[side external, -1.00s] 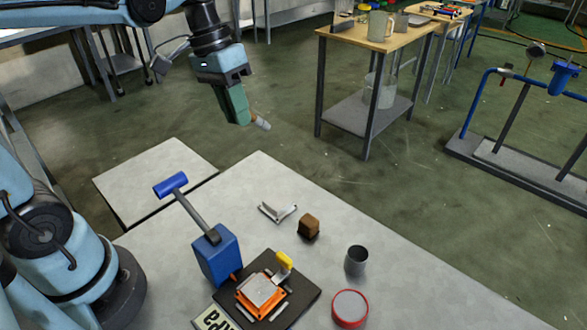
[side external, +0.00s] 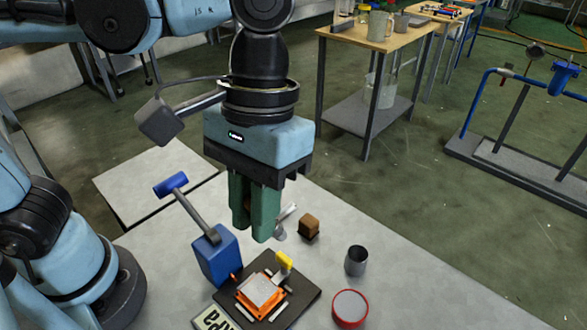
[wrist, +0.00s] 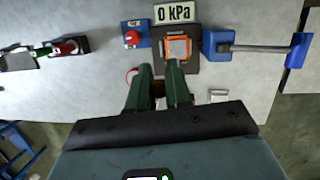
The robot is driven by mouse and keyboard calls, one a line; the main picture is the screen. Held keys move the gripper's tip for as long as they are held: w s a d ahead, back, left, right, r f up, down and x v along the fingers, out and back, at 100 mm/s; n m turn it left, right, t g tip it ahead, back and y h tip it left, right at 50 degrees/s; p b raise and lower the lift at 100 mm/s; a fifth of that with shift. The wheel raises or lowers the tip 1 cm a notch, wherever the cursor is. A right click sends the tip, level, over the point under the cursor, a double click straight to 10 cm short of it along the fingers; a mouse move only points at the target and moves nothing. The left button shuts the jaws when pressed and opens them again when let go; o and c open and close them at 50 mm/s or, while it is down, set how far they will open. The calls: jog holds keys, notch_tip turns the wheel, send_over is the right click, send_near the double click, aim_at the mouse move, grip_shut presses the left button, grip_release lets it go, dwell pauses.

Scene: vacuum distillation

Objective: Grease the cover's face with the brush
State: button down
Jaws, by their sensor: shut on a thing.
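My gripper (side external: 255,232) points down above the bench with its green fingers shut. It also shows in the wrist view (wrist: 159,80). I cannot tell whether this plate is the cover. A red-rimmed round tin (side external: 350,308) stands to its right.
A blue box with a long handle (side external: 217,257) stands left of the dark base (side external: 305,290). A yellow-topped part (side external: 284,261) rises at its edge.

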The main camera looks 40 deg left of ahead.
jog(key=shift+s+d+f, duration=0.2)
jog(key=shift+s+f, duration=0.2)
jog(key=shift+f, duration=0.4)
jog(key=shift+s+d+f, duration=0.2)
jog(key=shift+s+f, duration=0.2)
jog(key=shift+f, duration=0.4)
jog(key=shift+s+d+f, duration=0.2)
jog(key=shift+s+f, duration=0.2)
jog(key=shift+f, duration=0.4)
